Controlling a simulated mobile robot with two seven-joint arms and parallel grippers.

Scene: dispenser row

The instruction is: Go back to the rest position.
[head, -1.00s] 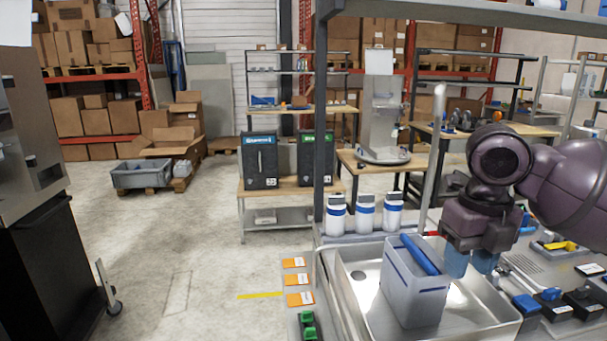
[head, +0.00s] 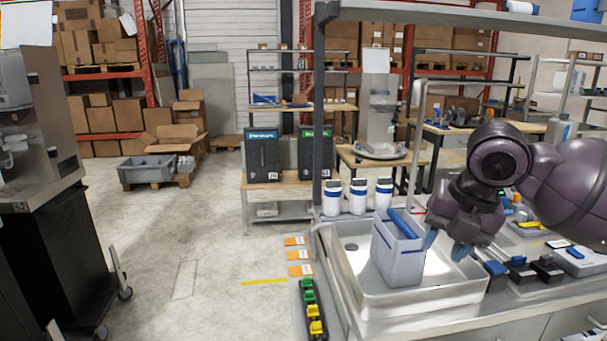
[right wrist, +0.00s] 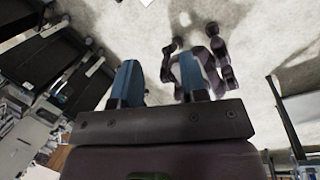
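My right gripper (head: 445,245) is in the head view, just right of a pale bin with a blue bar (head: 398,262). The bin stands in a metal basin (head: 345,285). The gripper's two blue fingers point down and are spread apart. Whether a finger touches the bin is unclear from this angle. In the right wrist view the fingers (right wrist: 160,85) are apart with nothing held between them. My left gripper is not seen in the head view.
Three white bottles with blue bands (head: 358,197) stand behind the basin. Black and blue devices (head: 522,272) line the counter at right. A strip with green and yellow pieces (head: 312,308) lies at the counter's left edge. The floor to the left (head: 190,240) is mostly clear.

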